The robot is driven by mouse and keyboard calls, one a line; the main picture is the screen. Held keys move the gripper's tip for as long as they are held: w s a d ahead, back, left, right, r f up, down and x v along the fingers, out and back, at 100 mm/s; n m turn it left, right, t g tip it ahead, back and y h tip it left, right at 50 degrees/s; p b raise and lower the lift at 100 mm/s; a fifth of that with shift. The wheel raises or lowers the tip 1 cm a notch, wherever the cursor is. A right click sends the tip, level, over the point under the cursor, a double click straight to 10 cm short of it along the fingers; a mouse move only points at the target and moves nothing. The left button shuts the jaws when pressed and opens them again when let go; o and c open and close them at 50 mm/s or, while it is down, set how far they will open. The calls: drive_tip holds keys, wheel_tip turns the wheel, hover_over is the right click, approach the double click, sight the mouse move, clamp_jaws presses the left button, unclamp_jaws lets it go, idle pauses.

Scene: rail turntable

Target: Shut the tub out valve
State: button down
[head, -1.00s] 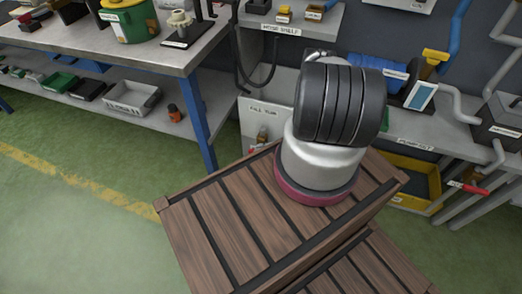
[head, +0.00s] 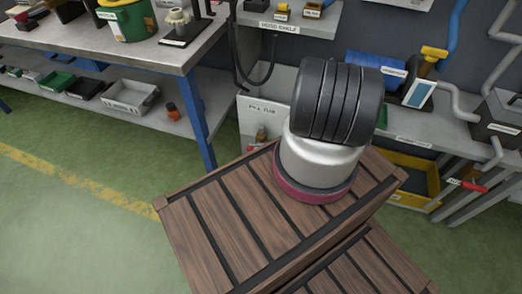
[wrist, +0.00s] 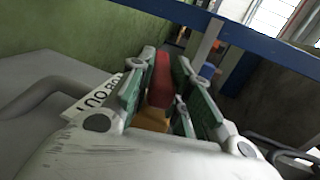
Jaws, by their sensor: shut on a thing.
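In the wrist view my gripper (wrist: 167,72) has its green-padded fingers on either side of a red lever (wrist: 159,85), and it is shut on it. An orange-brass part (wrist: 152,122) shows under the lever. A white label (wrist: 92,96) beside the fingers stands upside down and is partly covered; its visible letters fit "TUB OUT". The lever's angle to its pipe is hard to tell. In the head view my arm hides the gripper and the held lever.
A grey pipe (wrist: 42,92) runs at the left of the wrist view, and a blue beam (wrist: 265,42) crosses the top right. The head view shows a workbench (head: 130,42), a yellow bin (head: 412,190) and another red lever (head: 472,186) at right. Green floor (head: 70,220) is open at left.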

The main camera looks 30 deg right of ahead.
drive_tip(key=c, duration=1.5)
unclamp_jaws()
drive_tip(key=shift+s+a+f, duration=0.1)
drive_tip(key=shift+a, duration=0.05)
drive_tip(key=shift+o, duration=0.9)
drive_tip(key=v, duration=1.2)
